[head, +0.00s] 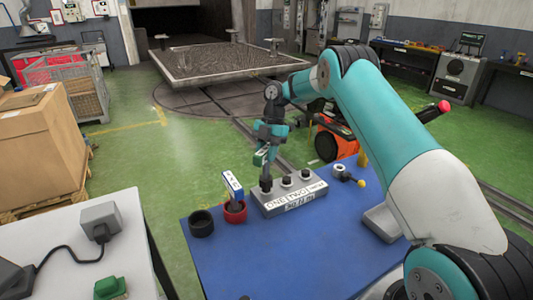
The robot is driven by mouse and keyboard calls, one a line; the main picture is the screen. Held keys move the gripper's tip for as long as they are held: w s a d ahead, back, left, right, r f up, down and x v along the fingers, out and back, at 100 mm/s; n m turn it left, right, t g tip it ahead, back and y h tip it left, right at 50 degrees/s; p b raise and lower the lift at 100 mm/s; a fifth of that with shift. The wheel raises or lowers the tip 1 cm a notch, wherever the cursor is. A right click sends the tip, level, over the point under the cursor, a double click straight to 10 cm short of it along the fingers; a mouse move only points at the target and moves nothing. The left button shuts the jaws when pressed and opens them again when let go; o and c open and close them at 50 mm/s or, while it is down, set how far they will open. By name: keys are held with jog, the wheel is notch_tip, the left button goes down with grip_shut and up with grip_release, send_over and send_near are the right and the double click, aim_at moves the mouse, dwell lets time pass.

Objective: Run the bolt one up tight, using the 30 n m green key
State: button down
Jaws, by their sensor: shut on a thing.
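A grey bolt block (310,201) stands on the blue table top, with white labels ONE, TWO and a third hard to read. A lower plate on it looks like 30 N m. Dark bolts stand along its top. My gripper (267,143) is above the block's left end, shut on the green key (260,158). The key hangs about upright, its lower end at bolt one (266,185), above the label ONE. I cannot tell whether it is fully seated; the bolt is partly hidden by the key.
A blue key (233,187) with a white label stands in a red cup (236,214). An empty black cup (201,225) stands left of it. A small grey fixture with a yellow knob (361,184) stands right. The front of the blue table (260,262) is clear.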

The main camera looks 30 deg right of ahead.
jog(key=shift+f+b, duration=0.9)
jog(key=shift+b, duration=0.05)
dwell(0.4)
jog(key=shift+m+t+y+b, duration=0.15)
jog(key=shift+m+t+b, duration=0.4)
jog(key=shift+m, duration=0.75)
jog(key=shift+m+t+y+b, duration=0.15)
jog(key=shift+m+t+b, duration=0.35)
jog(key=shift+m, duration=0.8)
jog(key=shift+m+b, duration=0.3)
jog(key=shift+m+t, duration=0.25)
jog(key=shift+m, duration=0.35)
jog(key=shift+m+t+b, duration=0.7)
jog(key=shift+m+b, duration=0.05)
jog(key=shift+m, duration=0.95)
